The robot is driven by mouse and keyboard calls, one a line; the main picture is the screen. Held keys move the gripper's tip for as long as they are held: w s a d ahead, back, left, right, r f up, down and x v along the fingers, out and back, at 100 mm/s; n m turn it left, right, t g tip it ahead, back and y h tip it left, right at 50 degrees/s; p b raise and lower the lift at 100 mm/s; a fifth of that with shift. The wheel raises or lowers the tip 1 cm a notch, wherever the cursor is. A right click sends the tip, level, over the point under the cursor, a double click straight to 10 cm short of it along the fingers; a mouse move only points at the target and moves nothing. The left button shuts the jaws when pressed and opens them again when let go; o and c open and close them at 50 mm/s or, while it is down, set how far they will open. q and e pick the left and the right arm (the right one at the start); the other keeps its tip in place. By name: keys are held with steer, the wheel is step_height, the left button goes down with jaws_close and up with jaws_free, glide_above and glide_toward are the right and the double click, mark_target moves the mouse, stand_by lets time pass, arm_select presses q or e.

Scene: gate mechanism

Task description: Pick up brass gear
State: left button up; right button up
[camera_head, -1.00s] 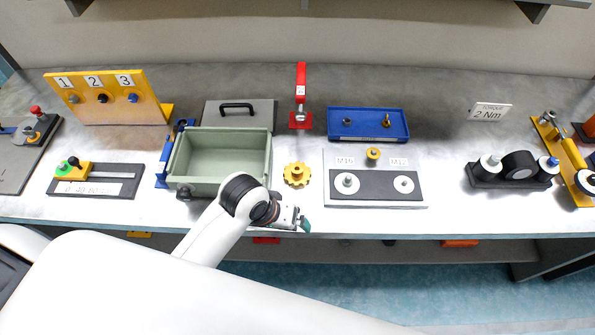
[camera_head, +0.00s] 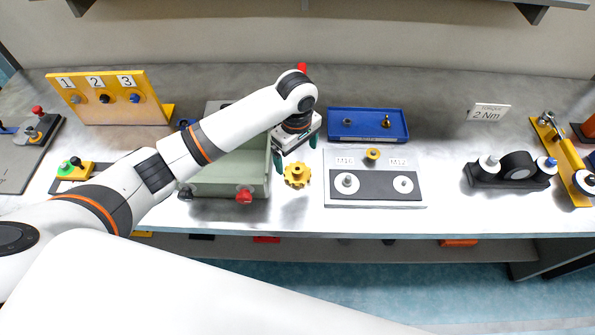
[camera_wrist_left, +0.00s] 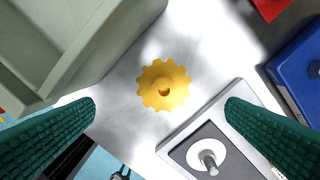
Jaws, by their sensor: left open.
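The brass gear (camera_head: 297,174) is a yellow toothed wheel lying flat on the bench, right of the green bin. My left gripper (camera_head: 296,162) is above the gear, pointing down, open and empty. In the left wrist view its green fingers (camera_wrist_left: 160,118) stand wide apart, one on each side of the gear, with clear space around it. My right gripper is not seen.
The green bin (camera_head: 226,189) stands close left of the gear. The grey M16/M12 plate (camera_head: 375,203) lies close right. A blue tray (camera_head: 368,124) is behind to the right. Bare bench lies in front of the gear.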

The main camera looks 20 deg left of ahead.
mark_target(298, 168)
arm_select(q)
step_height(298, 168, down, 3)
steer(key=shift+r, duration=0.1)
steer(key=f, duration=0.1)
steer(key=f+p, duration=0.1)
steer(key=f, duration=0.2)
steer(key=shift+w+f, duration=0.15)
steer(key=shift+w, duration=0.1)
steer(key=shift+f, duration=0.45)
steer(key=c, duration=1.3)
steer(key=shift+r, duration=0.1)
